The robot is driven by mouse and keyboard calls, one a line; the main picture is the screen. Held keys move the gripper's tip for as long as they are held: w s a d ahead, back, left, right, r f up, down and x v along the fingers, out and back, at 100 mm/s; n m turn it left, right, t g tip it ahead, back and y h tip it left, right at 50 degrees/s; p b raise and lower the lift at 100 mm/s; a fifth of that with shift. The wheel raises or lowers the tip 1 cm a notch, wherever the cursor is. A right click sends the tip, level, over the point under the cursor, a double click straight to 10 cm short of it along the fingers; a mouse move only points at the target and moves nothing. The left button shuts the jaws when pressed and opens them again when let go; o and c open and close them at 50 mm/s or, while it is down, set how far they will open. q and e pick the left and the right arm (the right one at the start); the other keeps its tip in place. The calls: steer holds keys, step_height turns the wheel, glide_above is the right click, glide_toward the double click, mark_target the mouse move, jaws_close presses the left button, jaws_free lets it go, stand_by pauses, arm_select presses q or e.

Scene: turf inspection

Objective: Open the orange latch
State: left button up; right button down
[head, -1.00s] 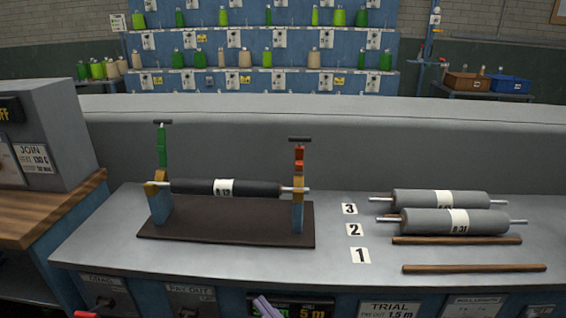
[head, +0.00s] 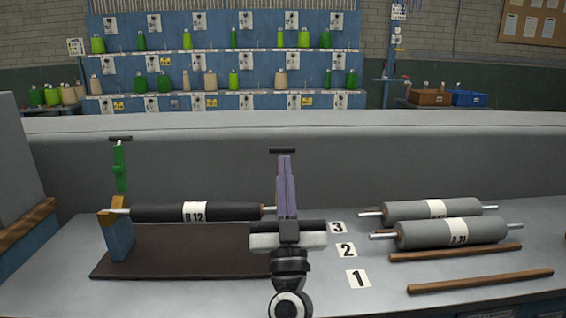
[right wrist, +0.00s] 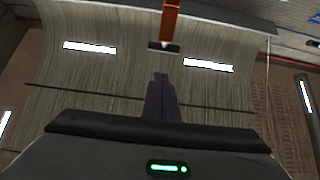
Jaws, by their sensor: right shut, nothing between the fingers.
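The orange latch (right wrist: 171,20) shows at the top of the right wrist view, its dark crossbar (right wrist: 163,47) just beyond my fingertips. In the head view my right gripper hides its orange part; only its dark crossbar (head: 283,150) shows above the fingers. My right gripper (head: 286,158) is upright in front of the right stand, fingers shut and empty. Its fingers also show in the right wrist view (right wrist: 161,76), apart from the crossbar in the picture; contact lower down cannot be told. The black roller B 12 (head: 160,213) lies across the stands. My left gripper is not in view.
The green latch (head: 119,168) stands upright over the left stand (head: 118,238). A dark mat (head: 165,262) lies below. Two grey rollers (head: 412,210) (head: 430,234) and wooden rods (head: 480,281) lie at the right. Number cards (head: 358,279) lie between. A grey block stands at far left.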

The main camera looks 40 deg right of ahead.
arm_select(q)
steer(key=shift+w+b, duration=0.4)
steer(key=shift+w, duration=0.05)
arm_select(e)
steer(key=w+d, duration=0.2)
steer(key=w, duration=0.1)
steer(key=shift+w, duration=0.3)
steer(key=shift+d, duration=0.1)
